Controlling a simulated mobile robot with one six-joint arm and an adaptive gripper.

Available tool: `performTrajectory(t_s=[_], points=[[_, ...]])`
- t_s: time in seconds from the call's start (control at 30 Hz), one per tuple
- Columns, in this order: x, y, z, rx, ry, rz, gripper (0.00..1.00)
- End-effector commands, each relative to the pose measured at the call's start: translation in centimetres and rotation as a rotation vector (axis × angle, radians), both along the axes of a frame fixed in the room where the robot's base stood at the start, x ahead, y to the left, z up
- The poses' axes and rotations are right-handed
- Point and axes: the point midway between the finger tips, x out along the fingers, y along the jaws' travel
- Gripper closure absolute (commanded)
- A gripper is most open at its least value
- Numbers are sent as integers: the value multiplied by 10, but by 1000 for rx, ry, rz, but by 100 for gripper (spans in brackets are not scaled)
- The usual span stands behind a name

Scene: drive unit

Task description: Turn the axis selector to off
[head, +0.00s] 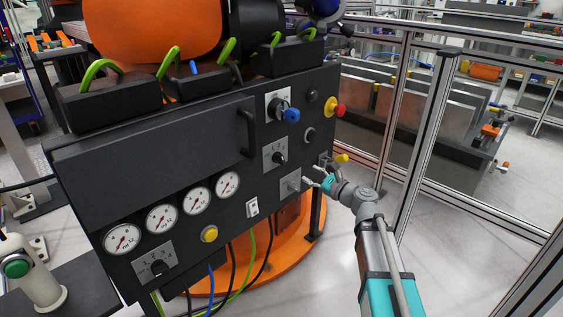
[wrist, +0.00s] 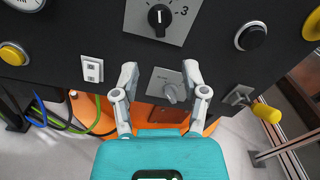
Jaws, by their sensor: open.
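A grey rotary knob (wrist: 172,94) sits on a small grey plate (wrist: 158,83) low on the dark panel. In the head view this plate (head: 291,183) is beside my fingertips. My gripper (head: 312,181) is open; in the wrist view its two fingers (wrist: 160,80) appear on either side of the knob, with no clear contact. Above it, a black selector knob (wrist: 159,16) points up on a larger plate with a 3 at its right; the head view shows it too (head: 279,157). No readable label tells which knob is the axis selector.
A white rocker switch (wrist: 92,69) is left of the grey knob. A yellow-handled lever (wrist: 266,112) sticks out at right. A blue-handled switch (head: 290,114) and a red-yellow button (head: 335,107) are higher. Metal fencing (head: 424,130) stands right of my arm.

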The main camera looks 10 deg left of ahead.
Motion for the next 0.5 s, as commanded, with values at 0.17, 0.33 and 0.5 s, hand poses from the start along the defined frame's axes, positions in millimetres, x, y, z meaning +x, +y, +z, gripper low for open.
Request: performTrajectory(t_s=[0.17, 0.33, 0.5], points=[[0, 0, 0, -2, -1, 1, 43], [4, 4, 0, -2, -1, 1, 43], [13, 15, 0, -3, -1, 2, 43]])
